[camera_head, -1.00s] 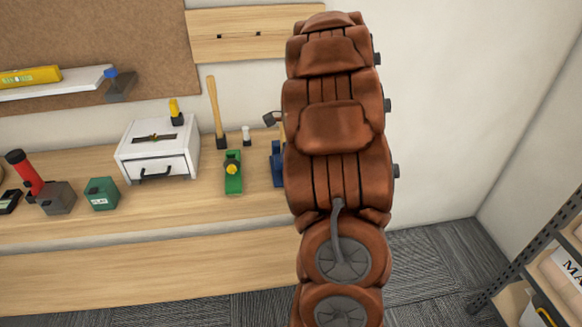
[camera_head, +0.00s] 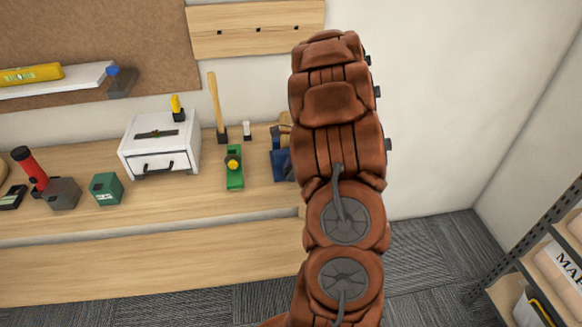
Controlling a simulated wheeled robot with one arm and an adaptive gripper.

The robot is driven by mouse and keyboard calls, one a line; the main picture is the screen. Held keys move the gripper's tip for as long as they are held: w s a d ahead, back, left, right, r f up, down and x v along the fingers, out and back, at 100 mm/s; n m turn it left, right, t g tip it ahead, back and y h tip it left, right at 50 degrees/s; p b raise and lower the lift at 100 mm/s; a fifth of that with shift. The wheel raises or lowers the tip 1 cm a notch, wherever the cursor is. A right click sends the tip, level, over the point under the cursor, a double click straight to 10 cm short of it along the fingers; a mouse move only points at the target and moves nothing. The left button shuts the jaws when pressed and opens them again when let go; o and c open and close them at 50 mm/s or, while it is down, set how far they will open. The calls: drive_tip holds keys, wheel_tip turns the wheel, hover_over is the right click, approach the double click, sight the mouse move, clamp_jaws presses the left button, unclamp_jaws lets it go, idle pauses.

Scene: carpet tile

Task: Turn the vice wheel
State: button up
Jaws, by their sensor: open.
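A blue object (camera_head: 281,163), which looks like the vice, stands at the right end of the workbench (camera_head: 100,222). My brown padded arm covers its right side, and I cannot make out a wheel on it. My arm rises through the right half of the view, in front of the bench end. My gripper is not visible; the arm hides the area beyond it.
On the bench are a green plane-like tool (camera_head: 234,168), a wooden-handled mallet (camera_head: 216,105), a white drawer box (camera_head: 160,146), a green box (camera_head: 106,188) and a red-handled tool (camera_head: 30,167). A shelf rack (camera_head: 530,245) stands at right. Carpet between is clear.

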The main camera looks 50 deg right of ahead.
drive_tip(key=shift+f, duration=0.1)
drive_tip(key=shift+c, duration=0.5)
clamp_jaws()
drive_tip(key=shift+w+a+r+g+h+p, duration=0.15)
drive_tip(key=shift+r+g+h+p, duration=0.05)
drive_tip(key=shift+g+h+p, duration=0.8)
drive_tip(key=shift+h+p, duration=0.05)
drive_tip(key=shift+h, duration=0.25)
drive_tip(key=shift+w+a+f+g+h, duration=0.1)
drive_tip(key=shift+f+g+h, duration=0.05)
drive_tip(key=shift+g+h, duration=0.35)
drive_tip(key=shift+w+a+f+g+h, duration=0.15)
drive_tip(key=shift+g+h, duration=0.15)
drive_tip(key=shift+h, duration=0.3)
drive_tip(key=shift+f+g+h+b, duration=0.15)
drive_tip(key=shift+g+h+b, duration=0.35)
drive_tip(key=shift+h+b, duration=0.1)
